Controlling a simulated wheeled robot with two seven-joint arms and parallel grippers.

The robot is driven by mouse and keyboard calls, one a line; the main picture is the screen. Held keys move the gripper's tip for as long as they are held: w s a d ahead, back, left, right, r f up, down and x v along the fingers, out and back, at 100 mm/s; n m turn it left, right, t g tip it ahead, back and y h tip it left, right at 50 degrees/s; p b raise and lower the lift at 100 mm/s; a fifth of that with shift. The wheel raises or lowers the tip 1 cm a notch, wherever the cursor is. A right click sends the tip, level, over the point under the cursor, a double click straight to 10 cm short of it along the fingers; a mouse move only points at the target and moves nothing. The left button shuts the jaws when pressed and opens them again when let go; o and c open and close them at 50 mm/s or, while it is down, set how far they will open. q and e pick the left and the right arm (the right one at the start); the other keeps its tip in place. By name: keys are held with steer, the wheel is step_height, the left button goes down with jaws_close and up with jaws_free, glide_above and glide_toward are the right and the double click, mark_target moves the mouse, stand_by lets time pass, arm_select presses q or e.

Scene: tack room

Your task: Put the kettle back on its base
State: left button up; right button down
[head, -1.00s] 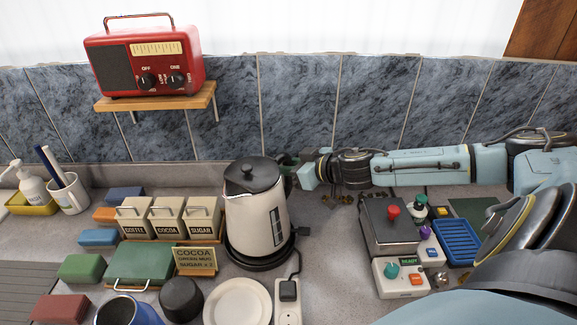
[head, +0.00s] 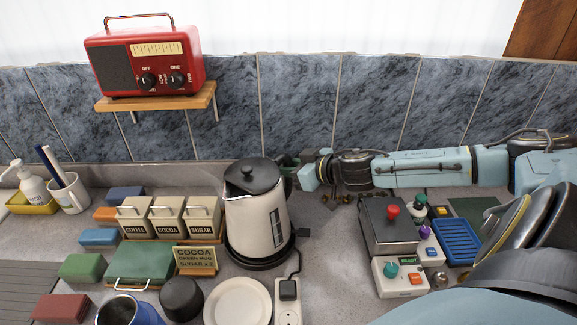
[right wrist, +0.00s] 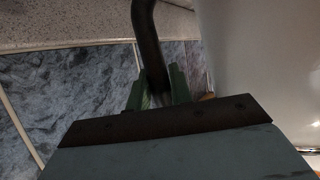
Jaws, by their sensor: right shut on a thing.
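The cream kettle (head: 255,222) with a black lid stands upright over its round black base (head: 262,263) in the head view. Its bottom appears to meet the base, but I cannot tell whether it is fully seated. My right gripper (head: 288,168) is behind the kettle, partly hidden by it. In the right wrist view, the gripper's green fingers (right wrist: 157,88) are shut on the dark kettle handle (right wrist: 147,40). The pale kettle body (right wrist: 262,60) fills the right side there. My left gripper is not in view.
Canisters (head: 168,217) and a cocoa sign (head: 195,260) stand left of the kettle. A plate (head: 238,302), dark cup (head: 182,297) and power strip (head: 288,305) are in front. A grey box with a red knob (head: 388,228) stands to the right.

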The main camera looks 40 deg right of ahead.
steer(key=shift+w+r+p, duration=0.1)
steer(key=shift+r+p, duration=0.15)
steer(key=shift+p, duration=0.05)
stand_by(0.5)
steer(key=shift+f+b, duration=0.35)
steer(key=shift+f, duration=0.25)
stand_by(0.5)
steer(key=c, duration=1.5)
jaws_free()
steer(key=shift+c, duration=0.2)
steer(key=shift+s+f, duration=0.2)
steer(key=shift+f, duration=0.1)
steer(key=p+v, duration=0.8)
steer(key=v, duration=0.3)
